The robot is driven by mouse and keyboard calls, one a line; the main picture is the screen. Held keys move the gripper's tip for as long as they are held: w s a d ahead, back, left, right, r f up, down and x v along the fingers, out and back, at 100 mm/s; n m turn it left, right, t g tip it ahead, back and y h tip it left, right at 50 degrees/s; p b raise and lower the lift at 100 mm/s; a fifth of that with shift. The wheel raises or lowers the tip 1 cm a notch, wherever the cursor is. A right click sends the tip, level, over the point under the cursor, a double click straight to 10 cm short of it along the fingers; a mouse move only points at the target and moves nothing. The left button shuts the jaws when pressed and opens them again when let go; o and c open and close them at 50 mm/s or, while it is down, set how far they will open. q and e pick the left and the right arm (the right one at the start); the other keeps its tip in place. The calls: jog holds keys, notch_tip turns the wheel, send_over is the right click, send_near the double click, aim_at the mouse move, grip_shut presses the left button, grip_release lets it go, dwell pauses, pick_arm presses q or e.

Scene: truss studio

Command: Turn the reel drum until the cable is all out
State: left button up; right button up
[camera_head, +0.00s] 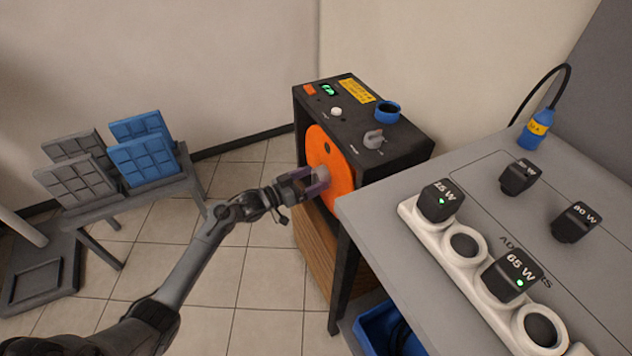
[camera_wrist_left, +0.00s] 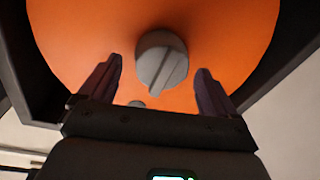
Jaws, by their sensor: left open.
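The reel drum (camera_head: 340,165) is an orange disc set in the side of a black box (camera_head: 350,115). It fills much of the left wrist view (camera_wrist_left: 90,40). A grey knob (camera_wrist_left: 161,60) with a ridge stands out from the disc; the head view also shows the knob (camera_head: 322,174), partly behind my fingers. My left gripper (camera_head: 305,183) is at the disc. In the left wrist view my left gripper (camera_wrist_left: 158,85) is open, its dark fingers on either side of the knob, with gaps. I see no cable on the drum. My right gripper is not in view.
A grey table (camera_head: 380,215) stands right of the box, bearing a white socket strip (camera_head: 465,268), several black adapters and a blue plug (camera_head: 537,130). A blue bin (camera_head: 375,325) is below. A rack with blue panels (camera_head: 142,160) stands left. Tiled floor between is clear.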

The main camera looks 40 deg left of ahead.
pick_arm(q)
jog(key=shift+x, duration=0.75)
jog(key=shift+s, duration=0.1)
jog(key=c, duration=1.5)
jog(key=shift+c, duration=0.2)
